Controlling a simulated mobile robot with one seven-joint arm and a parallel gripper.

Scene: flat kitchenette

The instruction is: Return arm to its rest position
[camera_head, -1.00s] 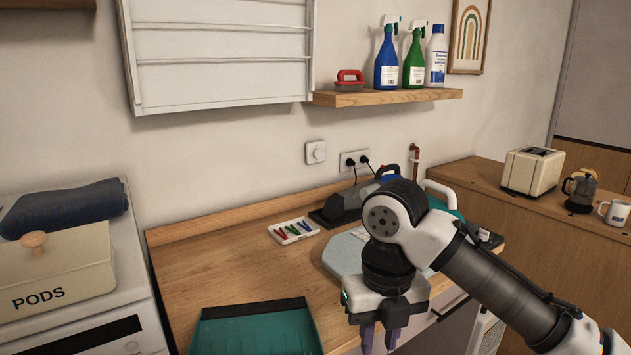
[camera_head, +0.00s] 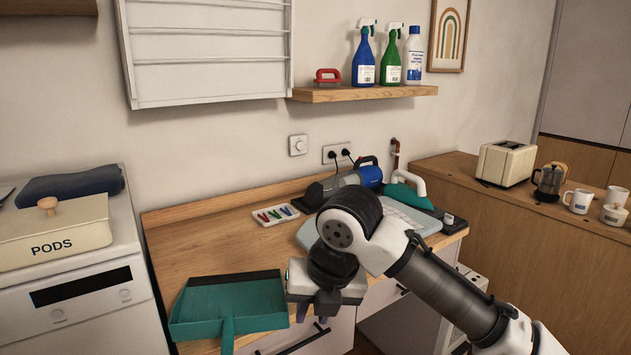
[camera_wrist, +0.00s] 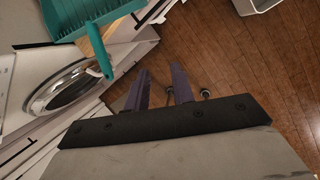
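My gripper (camera_head: 315,308) hangs in front of the wooden counter (camera_head: 215,245), pointing down, with my arm reaching in from the lower right. In the wrist view its two purple fingers (camera_wrist: 160,90) stand apart with nothing between them, and the floor shows beyond. In the head view the fingers are partly cut off from clear sight under the wrist. A teal dustpan (camera_head: 232,303) lies at the counter's front edge, left of my gripper and apart from it; it also shows at the top of the wrist view (camera_wrist: 92,18).
A white washing machine (camera_head: 85,290) stands left with a PODS box (camera_head: 55,235). Floor in front (camera_wrist: 250,70) is mostly clear.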

